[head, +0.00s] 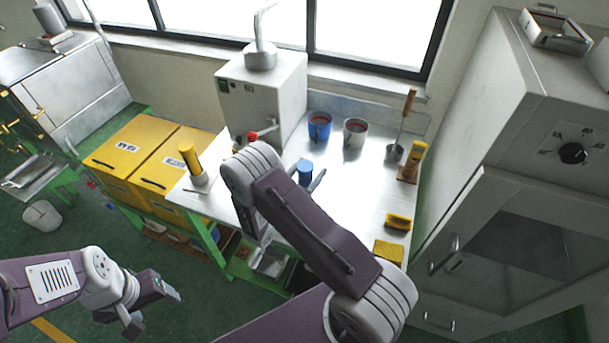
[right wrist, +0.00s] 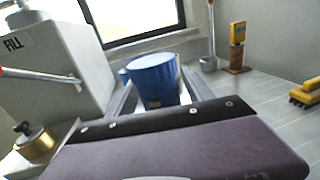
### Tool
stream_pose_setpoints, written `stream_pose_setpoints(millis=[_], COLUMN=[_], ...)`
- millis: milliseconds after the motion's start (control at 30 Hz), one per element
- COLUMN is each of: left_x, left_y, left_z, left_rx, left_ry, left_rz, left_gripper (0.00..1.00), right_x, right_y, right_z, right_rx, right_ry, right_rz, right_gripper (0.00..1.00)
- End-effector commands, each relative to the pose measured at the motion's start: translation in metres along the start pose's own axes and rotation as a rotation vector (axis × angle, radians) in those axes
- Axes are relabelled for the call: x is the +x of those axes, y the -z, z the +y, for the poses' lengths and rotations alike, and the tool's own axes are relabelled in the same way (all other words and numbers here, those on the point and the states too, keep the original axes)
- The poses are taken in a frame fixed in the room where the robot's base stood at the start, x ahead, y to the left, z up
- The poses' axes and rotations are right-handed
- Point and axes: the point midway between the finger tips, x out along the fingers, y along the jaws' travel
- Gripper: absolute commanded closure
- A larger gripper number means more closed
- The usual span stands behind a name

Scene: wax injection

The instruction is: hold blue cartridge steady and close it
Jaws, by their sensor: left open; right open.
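The blue cartridge (head: 304,170) stands on the steel table, to the right of my right wrist in the head view. My right gripper (head: 308,177) is open, with its dark fingers either side of it; I cannot tell whether they touch it. In the right wrist view a blue rounded body (right wrist: 152,76) shows between the open fingers, its lower part hidden by my gripper. I cannot make out how its top is closed. My left gripper (head: 157,312) is open and empty, low at the left, over the green floor and away from the table.
The grey FILL machine (head: 262,95) stands at the table's back left. A tall cabinet (head: 510,180) bounds the right.

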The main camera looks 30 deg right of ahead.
Motion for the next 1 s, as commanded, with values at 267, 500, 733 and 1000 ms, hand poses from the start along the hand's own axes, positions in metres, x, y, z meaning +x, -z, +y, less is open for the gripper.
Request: stream_pose_setpoints(millis=[267,500,733,1000], left_x=[0.010,0.016,0.018,0.017], left_y=[-0.001,-0.002,-0.002,-0.002], left_z=[0.000,0.000,0.000,0.000], left_rx=[0.000,0.000,0.000,0.000], left_ry=[0.000,0.000,0.000,0.000], left_rz=[0.000,0.000,0.000,0.000], left_gripper=[0.32,0.32,0.32,0.32], right_x=[-0.057,-0.104,-0.120,-0.120], right_y=[0.001,0.000,-0.001,-0.001], right_z=[0.002,0.002,0.000,0.000], right_rx=[0.001,0.001,0.001,0.000], right_ry=[-0.008,-0.005,-0.001,0.000], right_rz=[0.000,-0.001,0.000,0.000], right_gripper=[0.40,0.40,0.40,0.40])
